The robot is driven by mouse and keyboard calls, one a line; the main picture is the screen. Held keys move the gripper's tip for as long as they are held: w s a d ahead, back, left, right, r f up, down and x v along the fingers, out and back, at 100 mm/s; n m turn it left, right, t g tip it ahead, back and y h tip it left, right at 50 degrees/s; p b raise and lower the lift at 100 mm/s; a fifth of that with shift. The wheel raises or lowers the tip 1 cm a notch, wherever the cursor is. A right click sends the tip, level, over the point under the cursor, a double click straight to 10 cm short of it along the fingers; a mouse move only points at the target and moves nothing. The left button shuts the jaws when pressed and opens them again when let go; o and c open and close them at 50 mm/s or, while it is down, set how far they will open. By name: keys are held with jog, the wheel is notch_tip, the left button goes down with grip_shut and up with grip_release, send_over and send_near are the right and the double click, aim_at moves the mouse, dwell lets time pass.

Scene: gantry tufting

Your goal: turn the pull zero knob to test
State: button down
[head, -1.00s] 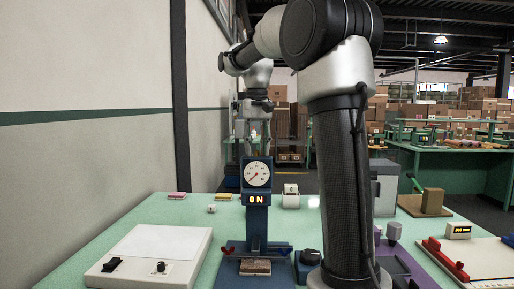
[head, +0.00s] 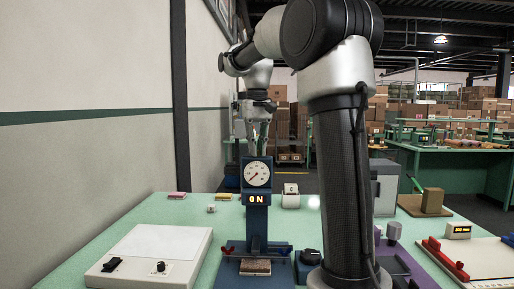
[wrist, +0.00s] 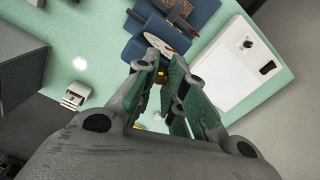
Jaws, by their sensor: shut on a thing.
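The blue pull tester stand (head: 257,221) stands upright at the front middle. My gripper (head: 257,152) points down just behind the top of the dial. In the wrist view, my gripper's green-padded fingers (wrist: 163,75) are close together at the rear of the dial head (wrist: 168,34).
A white box (head: 150,256) with small black controls lies left of the stand. A dark knob (head: 308,257) sits on a blue block to the right. A small white counter (head: 290,196) stands behind, near a grey box (head: 385,186). My arm blocks part of the right side.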

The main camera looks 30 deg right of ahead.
jog(key=c, duration=1.5)
grip_release()
jog(key=shift+o, duration=0.2)
notch_tip(320, 180, up, 12)
